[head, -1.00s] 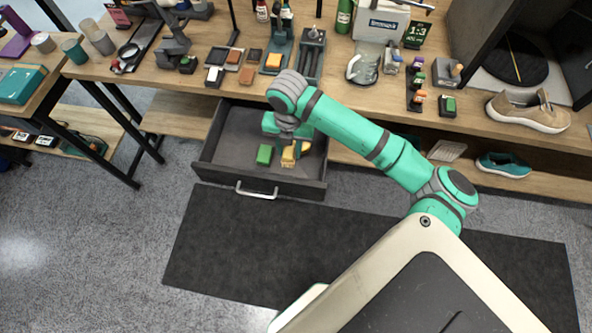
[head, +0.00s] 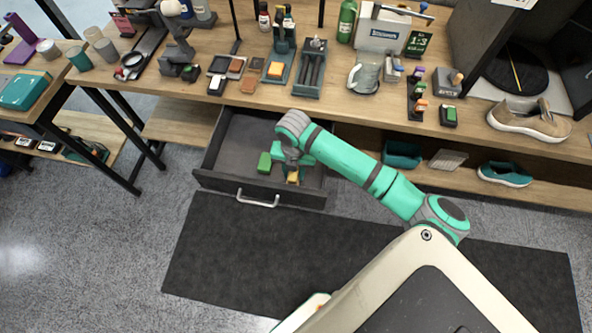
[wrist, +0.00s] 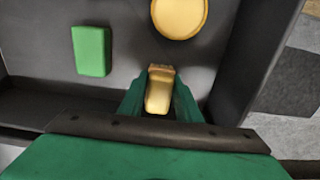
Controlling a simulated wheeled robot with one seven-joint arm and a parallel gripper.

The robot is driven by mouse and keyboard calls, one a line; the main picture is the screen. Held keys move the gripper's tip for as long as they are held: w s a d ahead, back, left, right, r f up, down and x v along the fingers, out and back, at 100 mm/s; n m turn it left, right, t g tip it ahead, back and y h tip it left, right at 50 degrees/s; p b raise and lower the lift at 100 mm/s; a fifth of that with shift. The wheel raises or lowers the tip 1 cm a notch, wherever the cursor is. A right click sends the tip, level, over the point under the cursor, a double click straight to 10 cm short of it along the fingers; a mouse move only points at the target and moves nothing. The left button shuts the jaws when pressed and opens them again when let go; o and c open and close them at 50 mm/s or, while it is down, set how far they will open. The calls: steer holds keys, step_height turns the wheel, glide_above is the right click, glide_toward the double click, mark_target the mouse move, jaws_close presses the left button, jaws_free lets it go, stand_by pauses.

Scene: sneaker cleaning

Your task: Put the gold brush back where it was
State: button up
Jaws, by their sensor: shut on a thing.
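The gold brush (wrist: 159,93) is between the two green fingers of my gripper (wrist: 160,95) in the wrist view, and the gripper is shut on it. In the head view the gold brush (head: 293,177) shows below my gripper (head: 292,170), inside the open drawer (head: 232,140) near its front right. Whether the brush touches the drawer floor cannot be told. My gripper partly hides the brush.
A green block (wrist: 91,51) lies in the drawer left of the brush; it also shows in the head view (head: 265,163). A round yellow thing (wrist: 179,15) lies beyond the brush. The drawer's left half is mostly bare. The drawer front has a handle (head: 257,199).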

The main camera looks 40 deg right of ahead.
steer(key=shift+f, duration=0.1)
steer(key=o, duration=1)
